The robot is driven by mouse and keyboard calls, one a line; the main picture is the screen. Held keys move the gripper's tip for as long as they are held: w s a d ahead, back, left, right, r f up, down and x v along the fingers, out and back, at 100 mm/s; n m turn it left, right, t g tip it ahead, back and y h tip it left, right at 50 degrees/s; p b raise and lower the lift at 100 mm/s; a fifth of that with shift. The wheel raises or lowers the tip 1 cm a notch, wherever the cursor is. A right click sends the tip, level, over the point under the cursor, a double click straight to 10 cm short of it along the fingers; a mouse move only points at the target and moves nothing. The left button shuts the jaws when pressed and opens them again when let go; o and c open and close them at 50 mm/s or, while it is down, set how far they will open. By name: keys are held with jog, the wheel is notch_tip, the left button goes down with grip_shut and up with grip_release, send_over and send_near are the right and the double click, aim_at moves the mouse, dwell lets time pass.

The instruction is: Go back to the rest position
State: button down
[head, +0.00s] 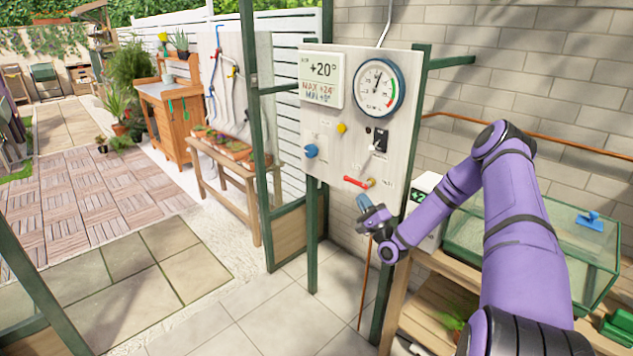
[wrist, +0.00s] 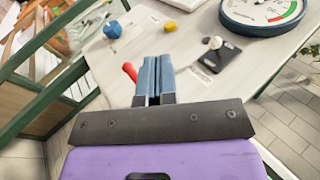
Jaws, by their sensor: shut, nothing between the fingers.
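My gripper (head: 364,203) is at the lower part of the control panel (head: 325,125), just below the red lever (head: 357,182) in the head view. In the wrist view my gripper (wrist: 153,66) has its two blue-grey fingers together with nothing between them. They point toward the panel, and the red lever (wrist: 130,72) shows just left of them, partly hidden. I cannot tell whether the fingertips touch the panel. My purple arm reaches in from the right.
The panel carries a blue knob (head: 311,151), a yellow knob (head: 341,128), a lever switch (head: 379,138) and a round gauge (head: 377,84). A glass tank (head: 560,240) stands on a wooden bench (head: 440,318) at right. Tiled floor (head: 240,315) lies open at left.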

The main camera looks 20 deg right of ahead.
jog(key=shift+r, duration=0.1)
jog(key=w+a+r+n+g, duration=0.2)
jog(key=a+r+n+g, duration=0.35)
jog(key=r, duration=0.25)
jog(key=w+a+r+n+g, duration=0.1)
jog(key=a+r+n+g, duration=0.35)
jog(key=r+n, duration=0.3)
jog(key=s+a+r+n+g+h, duration=0.2)
jog(key=s+r+g+h, duration=0.25)
jog(key=s+r, duration=0.7)
jog(key=s+a+r+n+g, duration=0.1)
jog(key=s+a+r, duration=0.1)
jog(key=s, duration=0.8)
jog(key=s+a+r+n+g, duration=0.1)
jog(key=s+a+r+g, duration=0.1)
jog(key=s, duration=0.9)
jog(key=s+a+r+n+g, duration=0.1)
jog(key=s+a+r, duration=0.1)
jog(key=s, duration=0.9)
jog(key=shift+a+r+n+g, duration=0.3)
jog(key=shift+a+g, duration=0.05)
jog(key=shift+a, duration=0.1)
